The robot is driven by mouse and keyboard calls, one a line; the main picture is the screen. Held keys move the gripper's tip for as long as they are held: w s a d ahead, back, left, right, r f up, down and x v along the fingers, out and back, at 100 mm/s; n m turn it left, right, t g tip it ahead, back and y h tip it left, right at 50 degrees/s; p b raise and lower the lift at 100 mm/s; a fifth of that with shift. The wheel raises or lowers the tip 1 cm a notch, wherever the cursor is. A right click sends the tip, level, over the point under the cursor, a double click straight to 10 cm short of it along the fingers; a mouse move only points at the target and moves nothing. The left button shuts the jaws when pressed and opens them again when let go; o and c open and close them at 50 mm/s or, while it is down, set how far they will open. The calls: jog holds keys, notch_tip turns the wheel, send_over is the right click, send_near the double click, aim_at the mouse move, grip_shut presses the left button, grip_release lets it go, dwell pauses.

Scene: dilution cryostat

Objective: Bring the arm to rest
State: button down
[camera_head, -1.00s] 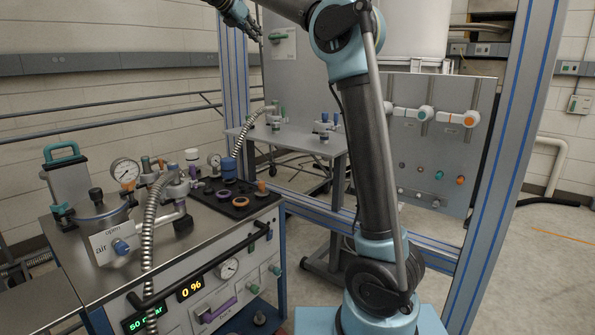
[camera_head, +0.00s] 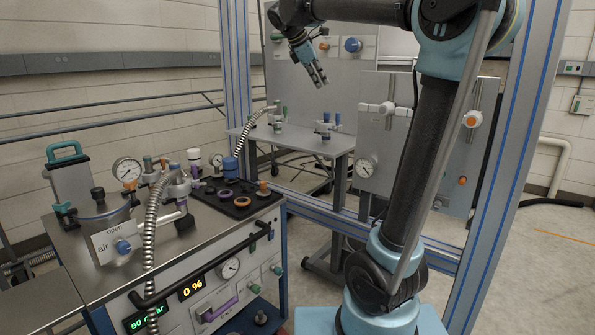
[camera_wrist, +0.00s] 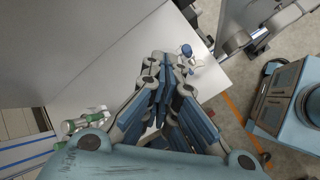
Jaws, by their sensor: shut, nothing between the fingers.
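My gripper (camera_head: 318,82) hangs from the end of my raised arm, upper middle in the head view, its fingers angled down and to the right. It is in the air in front of the grey upright panel (camera_head: 285,75) and above the small grey table (camera_head: 297,140). In the wrist view my gripper (camera_wrist: 166,62) shows its blue-padded fingers drawn together at the tips, with nothing between them. The table (camera_wrist: 212,82) lies below the fingertips there, with a blue-knobbed valve (camera_wrist: 187,50) just beyond them. The gripper touches nothing that I can see.
A cart (camera_head: 200,250) with gauges, valves and a corrugated hose (camera_head: 150,225) stands at the left. A blue-striped frame post (camera_head: 515,150) rises at the right, near my arm. A panel with valves and a gauge (camera_head: 365,167) is behind my arm.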

jog(key=s+d+f+m+g+y, duration=0.1)
jog(key=s+d+f+m, duration=0.4)
jog(key=s+f, duration=0.4)
jog(key=s+d+f+m+g+y, duration=0.2)
jog(key=s+d+f+m, duration=0.2)
jog(key=s+d+f, duration=0.5)
jog(key=s+a+f+m+y, duration=0.1)
jog(key=s+f+m, duration=0.3)
jog(key=s+f, duration=0.3)
jog(key=s+a+f+m+y, duration=0.1)
jog(key=s+f+m, duration=0.3)
jog(key=f, duration=1.3)
jog(key=s, duration=0.4)
jog(key=shift+a+f+m+y, duration=0.25)
jog(key=shift+m+y, duration=0.15)
jog(key=c, duration=2.2)
grip_release()
jog(key=shift+s+f, duration=0.1)
jog(key=shift+c, duration=0.2)
jog(key=o, duration=0.6)
jog(key=shift+o, duration=0.2)
